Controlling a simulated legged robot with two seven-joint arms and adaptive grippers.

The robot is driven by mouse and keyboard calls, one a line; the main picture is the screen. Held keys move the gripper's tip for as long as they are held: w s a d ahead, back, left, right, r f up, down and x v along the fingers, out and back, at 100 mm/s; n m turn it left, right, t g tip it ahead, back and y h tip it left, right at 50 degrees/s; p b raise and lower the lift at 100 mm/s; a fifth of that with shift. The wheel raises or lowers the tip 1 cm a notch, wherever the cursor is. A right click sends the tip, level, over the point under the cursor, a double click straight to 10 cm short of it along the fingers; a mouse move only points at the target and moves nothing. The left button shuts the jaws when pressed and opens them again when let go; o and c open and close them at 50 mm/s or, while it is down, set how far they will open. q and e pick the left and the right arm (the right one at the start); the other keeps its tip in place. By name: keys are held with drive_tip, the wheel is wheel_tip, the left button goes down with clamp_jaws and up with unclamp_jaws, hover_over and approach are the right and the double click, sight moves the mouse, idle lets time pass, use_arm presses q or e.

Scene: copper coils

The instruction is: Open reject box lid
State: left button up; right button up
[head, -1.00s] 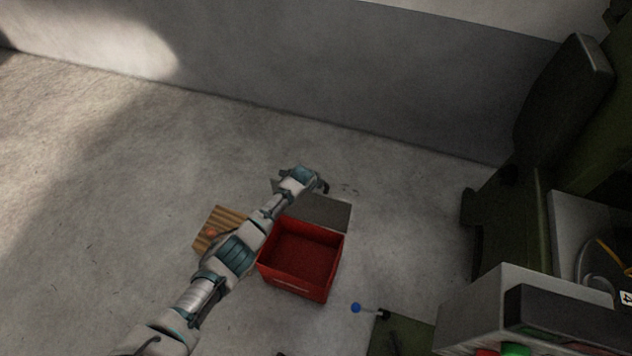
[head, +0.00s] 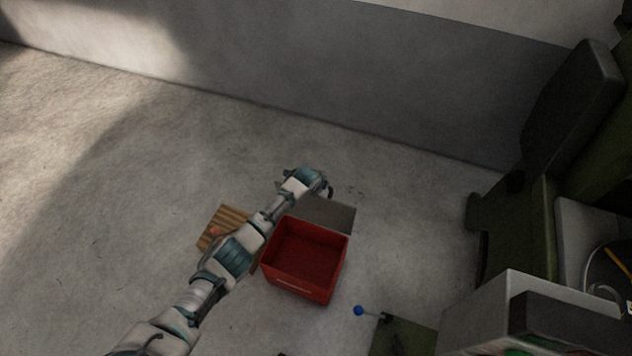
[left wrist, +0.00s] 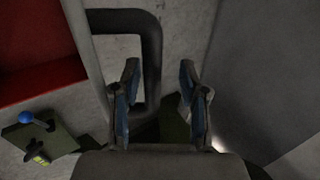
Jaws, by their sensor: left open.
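The reject box (head: 303,258) is an open red box on the floor in the head view, its inside visible. Its grey lid (head: 332,214) is swung back past the far edge, partly hidden by my left arm. My left gripper (head: 322,187) is above the lid's far side. In the left wrist view my left gripper (left wrist: 160,95) is open, with nothing clearly held between its fingers. A dark bent handle (left wrist: 150,45) lies just ahead of the fingers, passing behind the left one. A red inner part of the box (left wrist: 35,55) shows at left. My right gripper is not visible.
A wooden pallet (head: 222,222) lies left of the box, partly behind my arm. A blue-knobbed lever (head: 359,311) stands at the lower right near green machinery (head: 400,338). A grey wall (head: 330,85) runs behind. The floor between box and wall is clear.

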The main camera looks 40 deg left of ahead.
use_arm(q)
drive_tip(key=v, duration=1)
drive_tip(key=shift+s, duration=0.15)
